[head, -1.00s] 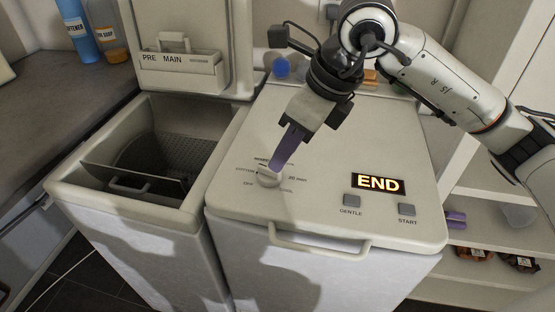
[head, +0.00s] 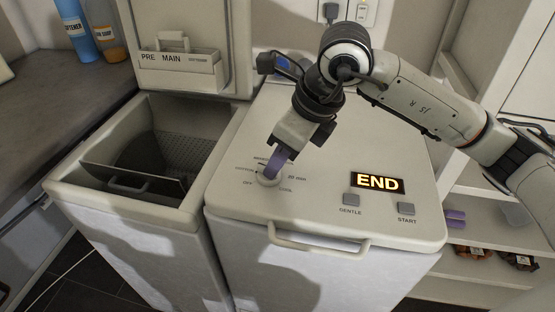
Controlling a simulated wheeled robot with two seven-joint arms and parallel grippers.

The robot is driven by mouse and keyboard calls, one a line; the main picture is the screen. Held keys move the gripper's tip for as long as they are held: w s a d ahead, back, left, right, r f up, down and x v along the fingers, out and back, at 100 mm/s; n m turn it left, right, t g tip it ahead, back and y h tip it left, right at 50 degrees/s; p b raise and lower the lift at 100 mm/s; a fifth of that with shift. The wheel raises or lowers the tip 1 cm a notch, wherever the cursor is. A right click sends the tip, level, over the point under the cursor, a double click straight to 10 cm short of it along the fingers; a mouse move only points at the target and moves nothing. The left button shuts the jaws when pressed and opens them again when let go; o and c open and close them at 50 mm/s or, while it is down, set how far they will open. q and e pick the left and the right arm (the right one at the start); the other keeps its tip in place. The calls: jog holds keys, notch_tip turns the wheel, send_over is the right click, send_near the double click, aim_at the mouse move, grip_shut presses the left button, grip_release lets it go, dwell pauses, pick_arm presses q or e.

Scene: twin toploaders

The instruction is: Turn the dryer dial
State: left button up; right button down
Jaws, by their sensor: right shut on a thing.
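The dryer (head: 330,150) is the right-hand toploader, with its lid shut and its display (head: 377,183) reading END. Its round pale dial (head: 266,181) sits at the left of the top, with labels around it. My right gripper (head: 271,174) reaches down from the upper right, and its purple fingers are shut on the dial. The fingers and wrist hide part of the dial and some labels, so the pointer setting cannot be read. My left gripper is not in view.
The left toploader (head: 60,187) stands open beside the dryer, with its drum showing and a drawer marked PRE and MAIN (head: 180,68) on the raised lid. GENTLE (head: 351,199) and START (head: 406,208) buttons lie right of the dial. Bottles (head: 76,30) stand at far left.

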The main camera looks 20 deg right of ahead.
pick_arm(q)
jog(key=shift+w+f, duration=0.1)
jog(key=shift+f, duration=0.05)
pick_arm(e)
jog(key=shift+w+d+f+n+y+b, duration=0.15)
jog(key=shift+n+y+b, duration=0.15)
jog(key=shift+n+b, duration=0.5)
jog(key=n, duration=0.1)
jog(key=n+g, duration=0.1)
jog(key=shift+w+d+n+b, duration=0.1)
jog(key=shift+w+n+b, duration=0.1)
jog(key=shift+n+b, duration=0.2)
jog(key=n, duration=0.1)
jog(key=n+g, duration=0.1)
jog(key=n+y, duration=0.1)
jog(key=shift+w+n+g, duration=0.25)
jog(key=shift+n+g, duration=0.15)
jog(key=shift+w+d+n+g, duration=0.1)
jog(key=shift+n+g, duration=0.2)
jog(key=shift+n, duration=0.4)
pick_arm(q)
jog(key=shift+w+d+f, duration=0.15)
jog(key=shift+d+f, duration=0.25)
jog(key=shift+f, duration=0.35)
pick_arm(e)
jog(key=shift+n, duration=0.3)
